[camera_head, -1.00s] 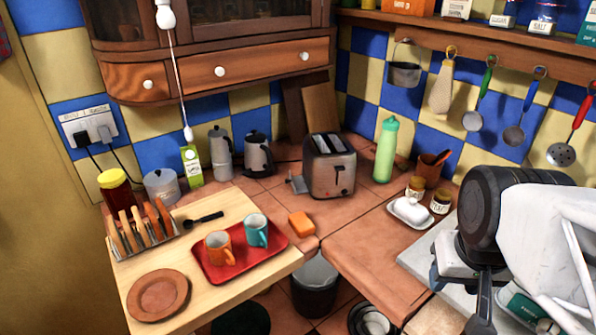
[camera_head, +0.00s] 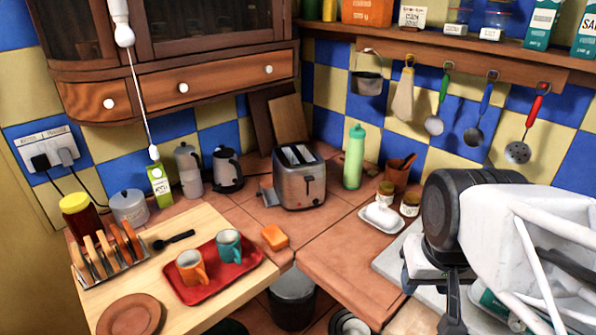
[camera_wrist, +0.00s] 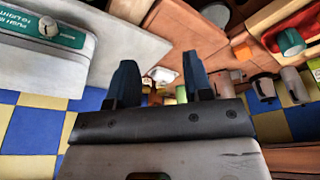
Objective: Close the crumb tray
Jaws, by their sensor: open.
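The silver toaster (camera_head: 300,178) stands on the tiled counter near the corner, upright. A small grey crumb tray (camera_head: 268,195) sticks out from its lower left side. My gripper (camera_wrist: 160,82) shows in the wrist view with its two dark fingers wide apart and nothing between them. In the head view my arm is at the right, over the grey worktop, well apart from the toaster. The toaster is small and hard to make out in the wrist view, and the crumb tray cannot be told there.
An orange sponge (camera_head: 275,237) lies in front of the toaster. A green bottle (camera_head: 354,158) stands to its right, and a kettle (camera_head: 227,170) to its left. A white butter dish (camera_head: 381,217) and jars sit between toaster and arm. A red tray (camera_head: 206,285) holds two mugs.

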